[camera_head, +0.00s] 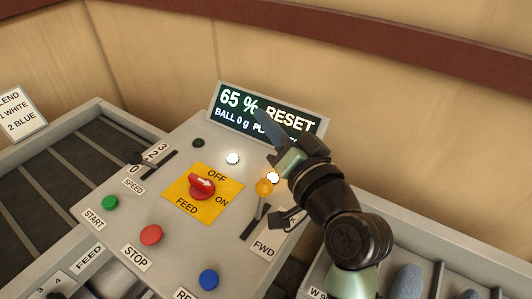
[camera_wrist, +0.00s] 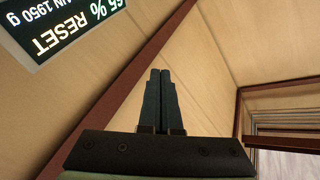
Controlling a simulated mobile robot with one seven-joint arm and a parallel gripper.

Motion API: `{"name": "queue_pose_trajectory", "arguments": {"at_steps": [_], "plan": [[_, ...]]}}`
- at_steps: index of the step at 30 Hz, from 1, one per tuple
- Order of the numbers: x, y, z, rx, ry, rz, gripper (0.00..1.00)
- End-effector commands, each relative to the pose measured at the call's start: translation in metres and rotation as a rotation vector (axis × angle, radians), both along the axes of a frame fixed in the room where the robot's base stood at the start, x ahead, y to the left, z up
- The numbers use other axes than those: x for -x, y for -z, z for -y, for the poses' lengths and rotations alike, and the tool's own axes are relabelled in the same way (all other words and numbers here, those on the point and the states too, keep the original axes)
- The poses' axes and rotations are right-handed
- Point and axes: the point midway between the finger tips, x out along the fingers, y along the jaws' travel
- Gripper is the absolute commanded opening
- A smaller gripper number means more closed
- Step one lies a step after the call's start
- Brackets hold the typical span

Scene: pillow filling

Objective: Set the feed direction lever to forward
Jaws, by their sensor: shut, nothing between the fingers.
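The feed direction lever (camera_head: 264,187) has an orange ball knob and stands at the upper end of a dark slot on the grey control panel. The FWD label (camera_head: 263,247) is by the slot's lower end. My gripper (camera_head: 258,114) is above and beyond the lever, in front of the display, and not touching the lever. In the wrist view its two dark fingers (camera_wrist: 160,73) are together and empty, pointing toward the wooden wall. My wrist hides part of the panel right of the lever. The lever is not in the wrist view.
The display (camera_head: 235,101) reads 65 % and RESET. A red FEED selector (camera_head: 201,187) sits on a yellow plate left of the lever. Green (camera_head: 110,202), red (camera_head: 151,235) and blue (camera_head: 209,279) buttons are nearby. A speed slider (camera_head: 158,163) is at left.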

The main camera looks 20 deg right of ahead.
Motion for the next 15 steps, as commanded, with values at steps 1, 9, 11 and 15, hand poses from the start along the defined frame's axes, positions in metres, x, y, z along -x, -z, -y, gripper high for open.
{"name": "queue_pose_trajectory", "arguments": {"at_steps": [1, 9, 11, 15], "plan": [[0.012, 0.036, 0.021, -0.132, -0.008, -0.069, 0.0], [0.082, 0.134, 0.067, -0.68, -0.057, -0.144, 0.0], [0.092, 0.141, 0.071, -0.74, -0.06, -0.136, 0.0], [0.102, 0.148, 0.075, -0.802, -0.065, -0.123, 0.0]]}}
